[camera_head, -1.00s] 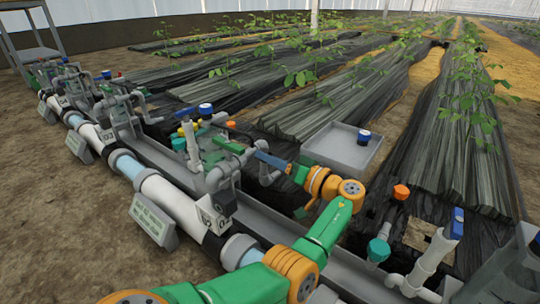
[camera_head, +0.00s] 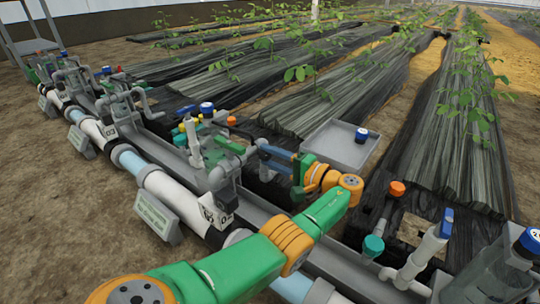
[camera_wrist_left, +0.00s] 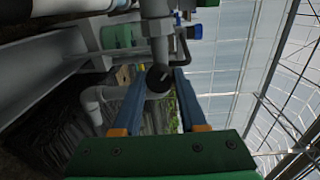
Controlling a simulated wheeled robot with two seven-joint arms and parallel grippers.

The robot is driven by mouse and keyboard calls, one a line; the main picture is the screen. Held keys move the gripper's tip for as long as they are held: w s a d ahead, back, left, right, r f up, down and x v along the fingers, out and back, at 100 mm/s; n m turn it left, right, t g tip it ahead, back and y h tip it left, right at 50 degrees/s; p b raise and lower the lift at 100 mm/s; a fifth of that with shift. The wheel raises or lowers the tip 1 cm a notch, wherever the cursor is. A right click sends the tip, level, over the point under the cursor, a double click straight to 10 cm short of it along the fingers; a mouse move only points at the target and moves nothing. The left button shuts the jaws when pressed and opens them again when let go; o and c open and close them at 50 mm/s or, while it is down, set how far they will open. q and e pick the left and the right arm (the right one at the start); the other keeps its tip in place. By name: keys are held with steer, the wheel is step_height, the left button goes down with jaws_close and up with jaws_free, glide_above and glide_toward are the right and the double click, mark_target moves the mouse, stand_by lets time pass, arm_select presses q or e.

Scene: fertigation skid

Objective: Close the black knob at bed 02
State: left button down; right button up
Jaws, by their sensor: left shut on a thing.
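The black knob (camera_wrist_left: 160,77) is round with a pale mark and sits on a grey pipe fitting in the left wrist view. My left gripper (camera_wrist_left: 158,82) has its two blue fingers on either side of it and is shut on it. In the head view my left gripper (camera_head: 262,154) reaches in over the valve group beside the white "0-" label (camera_head: 216,213), whose last digit is unclear. There the knob is mostly hidden by the fingers and pipes. My right gripper is not in view.
A grey tray (camera_head: 338,146) with a blue-topped item lies behind.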

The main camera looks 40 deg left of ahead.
arm_select(q)
steer(key=m, duration=0.4)
steer(key=shift+b, duration=0.35)
steer(key=m+b, duration=0.1)
steer(key=m, duration=0.4)
steer(key=shift+w+g+b, duration=0.1)
steer(key=shift+g+b, duration=0.25)
steer(key=shift+g, duration=0.05)
steer(key=shift+m, duration=0.4)
steer(key=shift+c, duration=2.3)
jaws_free()
steer(key=shift+d, duration=0.1)
